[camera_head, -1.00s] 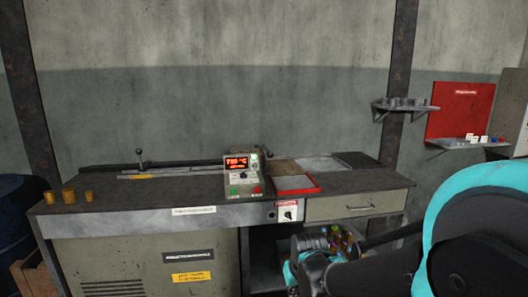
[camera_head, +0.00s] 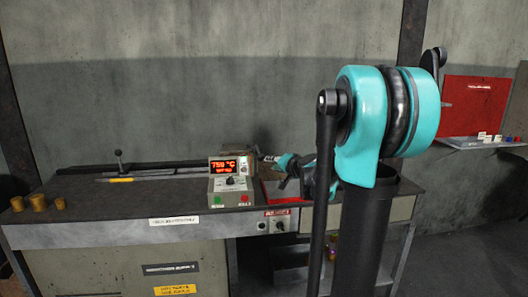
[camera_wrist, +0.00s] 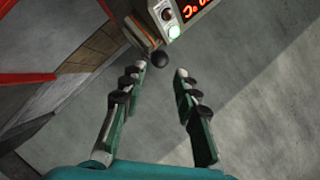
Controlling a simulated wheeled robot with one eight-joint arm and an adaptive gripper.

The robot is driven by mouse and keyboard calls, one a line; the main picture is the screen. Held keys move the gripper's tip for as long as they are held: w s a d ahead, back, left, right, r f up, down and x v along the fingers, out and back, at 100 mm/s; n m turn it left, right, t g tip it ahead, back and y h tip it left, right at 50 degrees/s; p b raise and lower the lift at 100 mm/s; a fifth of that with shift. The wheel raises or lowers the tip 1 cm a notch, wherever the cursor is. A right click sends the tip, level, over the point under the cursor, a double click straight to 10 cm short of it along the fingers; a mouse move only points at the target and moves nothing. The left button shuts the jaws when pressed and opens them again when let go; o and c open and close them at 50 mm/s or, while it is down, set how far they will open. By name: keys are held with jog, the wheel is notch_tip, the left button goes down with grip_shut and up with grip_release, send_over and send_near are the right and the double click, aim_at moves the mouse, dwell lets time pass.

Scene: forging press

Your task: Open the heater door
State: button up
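The heater's control box (camera_head: 231,182), with a lit red temperature display, stands on the workbench. In the wrist view its corner (camera_wrist: 180,14) shows at the top, with a green light. A round black knob (camera_wrist: 159,60) on a short bar shows beside the box, just beyond and between my fingertips. I cannot tell for certain that this knob belongs to the heater door. My gripper (camera_wrist: 161,70) is open, its fingers apart with nothing between them. In the head view my arm partly hides my gripper (camera_head: 284,174), right of the control box. The door itself is not clearly visible.
A red-edged tray (camera_head: 273,191) lies right of the control box. A lever (camera_head: 119,160) stands at the bench's left rear, and several brass cylinders (camera_head: 38,202) at its left end. A red wall panel (camera_head: 480,108) and shelf are at right.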

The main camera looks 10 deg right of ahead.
jog(key=w+d+r+m, duration=0.1)
jog(key=w+d, duration=0.1)
jog(key=w, duration=0.1)
send_near(259, 152)
jog(key=shift+t, duration=0.3)
jog(key=x, duration=0.6)
jog(key=f+x, duration=0.1)
jog(key=x, duration=0.3)
jog(key=shift+s+f, duration=0.1)
jog(key=shift+s, duration=0.05)
jog(key=shift+c, duration=0.4)
grip_shut()
